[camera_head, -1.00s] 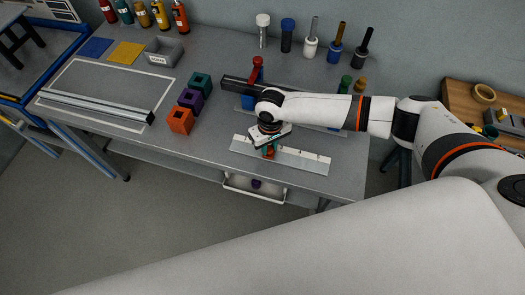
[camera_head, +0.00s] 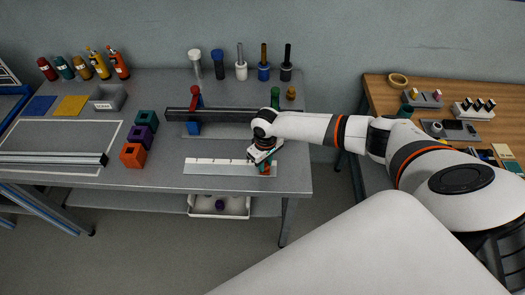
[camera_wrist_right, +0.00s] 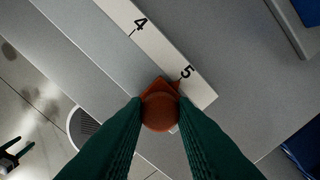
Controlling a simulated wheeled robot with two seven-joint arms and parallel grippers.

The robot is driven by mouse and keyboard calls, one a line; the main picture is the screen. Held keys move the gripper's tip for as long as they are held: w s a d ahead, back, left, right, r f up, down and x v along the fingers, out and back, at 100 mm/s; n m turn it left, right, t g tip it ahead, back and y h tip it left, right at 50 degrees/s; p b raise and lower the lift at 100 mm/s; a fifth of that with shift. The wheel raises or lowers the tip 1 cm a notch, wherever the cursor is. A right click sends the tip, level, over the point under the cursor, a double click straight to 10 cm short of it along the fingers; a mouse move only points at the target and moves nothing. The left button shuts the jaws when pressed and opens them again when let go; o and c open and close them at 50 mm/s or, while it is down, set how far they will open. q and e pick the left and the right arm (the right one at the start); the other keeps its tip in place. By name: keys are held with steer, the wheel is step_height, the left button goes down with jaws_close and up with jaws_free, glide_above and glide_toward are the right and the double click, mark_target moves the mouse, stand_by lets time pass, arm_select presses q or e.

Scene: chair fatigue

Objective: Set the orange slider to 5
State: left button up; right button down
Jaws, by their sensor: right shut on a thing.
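The white scale strip (camera_head: 215,167) lies near the front edge of the grey table. Its numbers 4 and 5 show in the right wrist view (camera_wrist_right: 147,32). The orange slider (camera_head: 265,171) is at the right end of the strip; the slider also shows in the right wrist view (camera_wrist_right: 161,110), right beside the 5. Its edge is at or very near the 5 mark; exact alignment is hard to tell. My right gripper (camera_head: 264,165) is shut on the slider, with green fingers on both sides of its round knob (camera_wrist_right: 160,113). My left gripper is not in view.
Behind the strip is a dark bar (camera_head: 220,114) with a blue and red clamp (camera_head: 194,115). Orange (camera_head: 133,155), purple and green blocks stand left of the strip. A white tray (camera_head: 218,207) hangs below the table. A wooden table (camera_head: 385,93) stands at right.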

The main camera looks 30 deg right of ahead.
mark_target(267, 165)
steer(key=shift+s+d, duration=0.1)
steer(key=shift+d, duration=0.05)
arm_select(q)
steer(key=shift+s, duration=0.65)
arm_select(e)
steer(key=c, duration=1.2)
jaws_free()
steer(key=shift+s, duration=0.1)
steer(key=shift+r, duration=0.1)
steer(key=shift+r, duration=0.3)
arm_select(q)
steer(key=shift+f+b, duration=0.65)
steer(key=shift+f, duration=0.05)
arm_select(e)
step_height(267, 165, up, 11)
steer(key=shift+d+r, duration=0.1)
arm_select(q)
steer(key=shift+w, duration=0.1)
